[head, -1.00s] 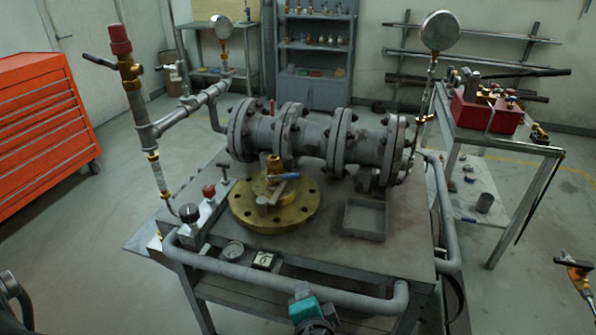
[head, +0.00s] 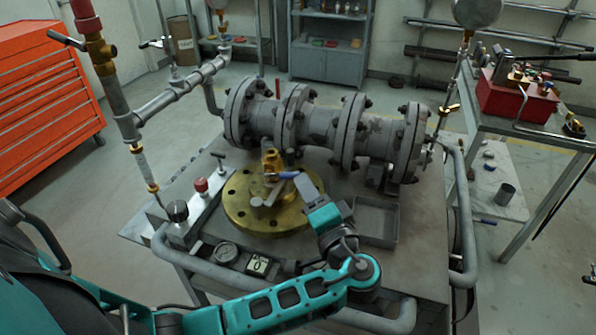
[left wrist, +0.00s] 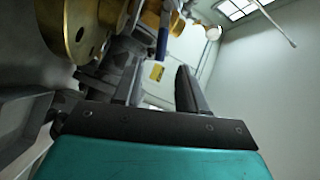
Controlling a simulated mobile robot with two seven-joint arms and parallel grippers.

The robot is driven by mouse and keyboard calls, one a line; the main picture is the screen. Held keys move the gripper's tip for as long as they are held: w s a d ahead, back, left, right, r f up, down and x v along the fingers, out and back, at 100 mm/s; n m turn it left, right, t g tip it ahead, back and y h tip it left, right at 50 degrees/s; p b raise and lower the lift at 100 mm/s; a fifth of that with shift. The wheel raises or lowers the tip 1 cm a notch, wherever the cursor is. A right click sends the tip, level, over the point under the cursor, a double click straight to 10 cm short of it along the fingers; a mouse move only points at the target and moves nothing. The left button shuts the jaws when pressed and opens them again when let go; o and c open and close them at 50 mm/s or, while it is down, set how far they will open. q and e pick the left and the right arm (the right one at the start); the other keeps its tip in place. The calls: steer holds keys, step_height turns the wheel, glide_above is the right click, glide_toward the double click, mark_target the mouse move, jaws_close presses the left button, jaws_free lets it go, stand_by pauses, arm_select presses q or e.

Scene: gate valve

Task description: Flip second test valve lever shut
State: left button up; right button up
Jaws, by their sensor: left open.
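A small brass valve (head: 271,160) with a blue lever (head: 284,175) stands on a round brass flange (head: 238,205) on the bench. In the left wrist view the blue lever (left wrist: 163,38) shows near the top, beside the brass flange (left wrist: 75,25). My left gripper (head: 302,188) is open, just right of and near the blue lever. Its dark fingers (left wrist: 158,85) stand apart with nothing clearly between them; contact with the lever cannot be told. Another brass valve (head: 95,45) with a black lever is on the upright pipe at left. My right gripper is not seen.
A grey flanged pipe (head: 325,125) lies behind the brass flange. A shallow tray (head: 376,222) is to its right. Knobs (head: 177,211) and a gauge (head: 226,252) stand at front left. A bent grey rail (head: 462,225) runs around the bench edge.

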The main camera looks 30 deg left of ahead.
mark_target(282, 176)
arm_select(q)
steer(key=x, duration=0.6)
steer(key=shift+c, duration=0.3)
jaws_close()
